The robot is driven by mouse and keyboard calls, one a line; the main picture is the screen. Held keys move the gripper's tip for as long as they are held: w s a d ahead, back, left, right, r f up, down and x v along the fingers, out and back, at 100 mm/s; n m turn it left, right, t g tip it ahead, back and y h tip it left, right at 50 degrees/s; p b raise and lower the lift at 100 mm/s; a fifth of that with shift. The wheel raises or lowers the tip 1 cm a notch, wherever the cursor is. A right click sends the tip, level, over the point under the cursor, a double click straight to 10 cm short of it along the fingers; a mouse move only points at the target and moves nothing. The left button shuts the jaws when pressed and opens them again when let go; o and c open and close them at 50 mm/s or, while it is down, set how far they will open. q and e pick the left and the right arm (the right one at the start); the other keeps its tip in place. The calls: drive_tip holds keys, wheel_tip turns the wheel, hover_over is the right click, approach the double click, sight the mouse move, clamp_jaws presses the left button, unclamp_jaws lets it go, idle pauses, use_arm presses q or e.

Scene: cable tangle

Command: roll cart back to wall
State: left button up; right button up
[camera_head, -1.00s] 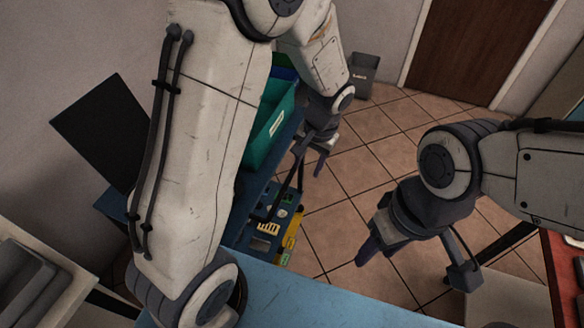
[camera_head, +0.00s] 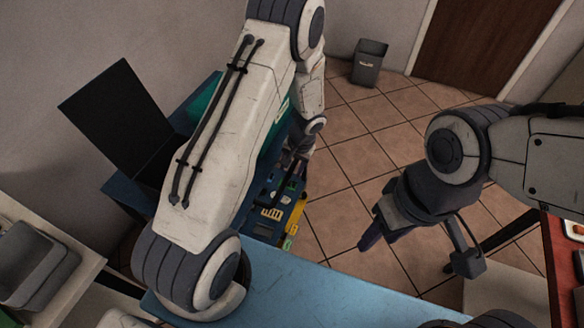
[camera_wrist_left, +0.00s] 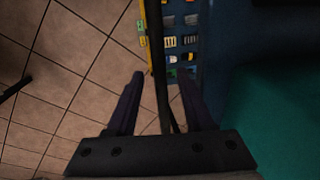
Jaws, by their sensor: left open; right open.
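A blue unit, which looks like the cart, stands left of centre in the head view, with a panel of small coloured parts (camera_head: 272,205) and a yellow edge (camera_head: 294,222). A teal bin (camera_head: 203,103) on it is mostly hidden behind my left arm. My left gripper (camera_head: 291,160) is open above the panel's far end. In the left wrist view, a dark bar (camera_wrist_left: 163,70) runs between its open fingers (camera_wrist_left: 160,82); I cannot tell whether they touch it. My right gripper (camera_head: 415,250) is open and empty over the tiled floor.
A blue worktop (camera_head: 330,290) lies in front. A black panel (camera_head: 118,118) stands by the left wall. A grey bin (camera_head: 369,64) stands at the back near a brown door (camera_head: 475,45). A red table (camera_head: 562,260) is at right. Tiled floor (camera_head: 345,150) is clear in the middle.

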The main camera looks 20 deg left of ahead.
use_arm(q)
drive_tip(key=shift+f, duration=0.25)
clamp_jaws()
idle(1.4)
